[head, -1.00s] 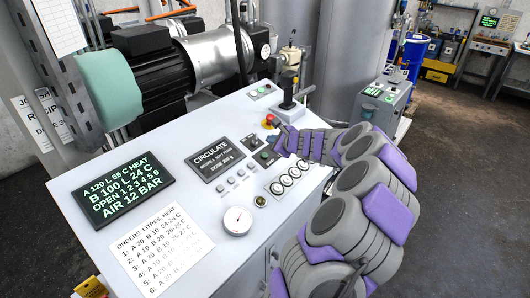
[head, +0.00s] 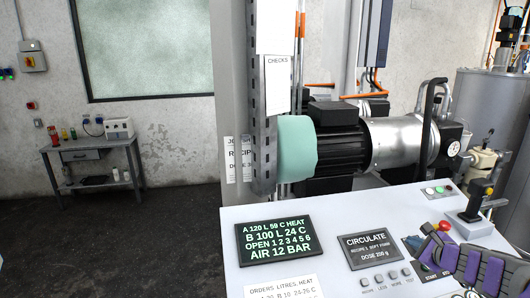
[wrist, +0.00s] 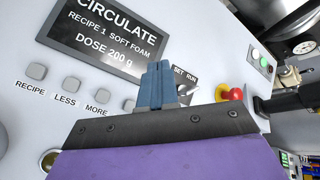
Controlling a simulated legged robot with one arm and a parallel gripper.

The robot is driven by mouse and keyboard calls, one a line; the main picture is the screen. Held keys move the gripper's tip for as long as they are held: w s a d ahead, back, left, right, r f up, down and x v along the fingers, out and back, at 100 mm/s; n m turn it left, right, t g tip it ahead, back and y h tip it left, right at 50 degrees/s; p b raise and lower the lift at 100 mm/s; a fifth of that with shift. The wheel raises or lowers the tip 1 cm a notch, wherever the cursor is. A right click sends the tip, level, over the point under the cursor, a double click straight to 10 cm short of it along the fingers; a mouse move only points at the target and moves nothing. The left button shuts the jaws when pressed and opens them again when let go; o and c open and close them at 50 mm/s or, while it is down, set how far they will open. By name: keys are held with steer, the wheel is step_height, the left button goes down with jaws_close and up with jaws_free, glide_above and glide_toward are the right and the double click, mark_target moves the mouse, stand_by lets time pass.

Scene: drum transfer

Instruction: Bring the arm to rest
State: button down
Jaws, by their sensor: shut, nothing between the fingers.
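My arm (head: 485,262) is grey and purple and reaches in from the lower right of the head view, over the right part of the control panel (head: 240,272). My gripper (wrist: 155,72) shows in the wrist view with its two blue fingers together and nothing between them. It is close over the panel, beside the SET/RUN switch (wrist: 186,90). In the head view the arm's end is near the CIRCULATE display (head: 370,249). Whether the fingertips touch the panel, I cannot tell.
A red emergency button (wrist: 230,92) and a black joystick (head: 475,205) stand right of my gripper. The RECIPE, LESS and MORE buttons (wrist: 67,84) lie to its left. A motor and pump (head: 345,145) stand behind the panel. Open floor (head: 115,240) lies left, with a side table (head: 92,148).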

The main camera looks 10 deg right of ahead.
steer(key=w+a+r+n+y, duration=0.1)
steer(key=a+r+n+y, duration=0.3)
steer(key=a, duration=0.9)
steer(key=s+a+n+g+y, duration=0.1)
steer(key=s+a+n+g, duration=0.3)
steer(key=a, duration=0.7)
steer(key=s+a+n+g+y, duration=0.2)
steer(key=s+a+n, duration=0.2)
steer(key=a+n, duration=0.5)
steer(key=s+a+f+n+g+h, duration=0.2)
steer(key=s+a+n+g, duration=0.15)
steer(key=s, duration=0.75)
steer(key=s+a+f+n+g+h, duration=0.25)
steer(key=s+a+n, duration=0.2)
steer(key=s, duration=0.65)
steer(key=s+d+f+n+g+h, duration=0.1)
steer(key=s+d, duration=0.3)
steer(key=s, duration=0.6)
steer(key=shift+f+n+g+h, duration=0.2)
steer(key=shift+n+g+h, duration=0.2)
steer(key=shift+g+h, duration=0.45)
steer(key=shift+w+a, duration=0.1)
